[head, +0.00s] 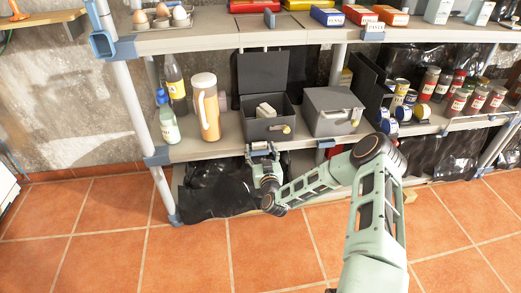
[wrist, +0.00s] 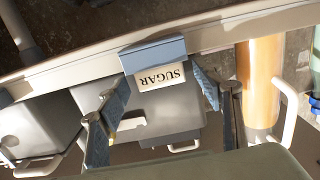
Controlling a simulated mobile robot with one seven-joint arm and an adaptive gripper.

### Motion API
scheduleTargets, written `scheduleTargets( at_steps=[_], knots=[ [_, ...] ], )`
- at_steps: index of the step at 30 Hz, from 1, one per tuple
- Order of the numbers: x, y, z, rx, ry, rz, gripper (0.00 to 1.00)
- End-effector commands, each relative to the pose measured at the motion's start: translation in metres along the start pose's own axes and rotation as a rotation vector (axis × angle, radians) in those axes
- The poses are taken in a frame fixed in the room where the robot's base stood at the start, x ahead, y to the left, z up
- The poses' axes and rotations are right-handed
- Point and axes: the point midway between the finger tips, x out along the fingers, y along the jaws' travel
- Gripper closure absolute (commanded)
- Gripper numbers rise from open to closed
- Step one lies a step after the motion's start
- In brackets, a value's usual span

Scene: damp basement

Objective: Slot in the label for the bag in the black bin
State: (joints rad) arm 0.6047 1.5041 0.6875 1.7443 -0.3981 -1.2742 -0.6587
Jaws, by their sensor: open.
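A white label reading SUGAR (wrist: 162,77) shows upside down in the wrist view, with one edge at a blue holder (wrist: 153,53) on the shelf edge. I cannot tell how deep it sits. My gripper (wrist: 160,100) is open, one finger on each side of the label and apart from it. In the head view, my gripper (head: 263,152) is at the shelf edge in front of an open dark bin (head: 252,131). A whitish bag (head: 265,110) lies in this bin; its print is not readable. The label is too small to make out in the head view.
A closed grey bin (head: 334,116) stands to the right, and an orange jug (head: 207,112) and bottles to the left. Cans and jars (head: 430,82) fill the right of the shelf. A black plastic bag (head: 215,195) lies below. The tiled floor in front is clear.

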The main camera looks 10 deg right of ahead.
Motion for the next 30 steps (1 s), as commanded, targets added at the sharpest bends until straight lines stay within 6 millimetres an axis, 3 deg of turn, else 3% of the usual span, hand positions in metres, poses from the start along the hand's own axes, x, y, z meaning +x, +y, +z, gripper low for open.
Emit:
scheduleTargets(
  at_steps=[5, 18, 24, 30],
  knots=[
    [-0.012, -0.001, -0.005, -0.001, -0.002, -0.002, 0.4],
    [-0.102, 0.0, -0.005, 0.001, -0.003, -0.001, 0.4],
    [-0.118, 0.0, -0.004, 0.0, 0.0, 0.0, 0.4],
    [-0.121, 0.0, -0.003, 0.0, 0.0, 0.0, 0.4]
  ],
)
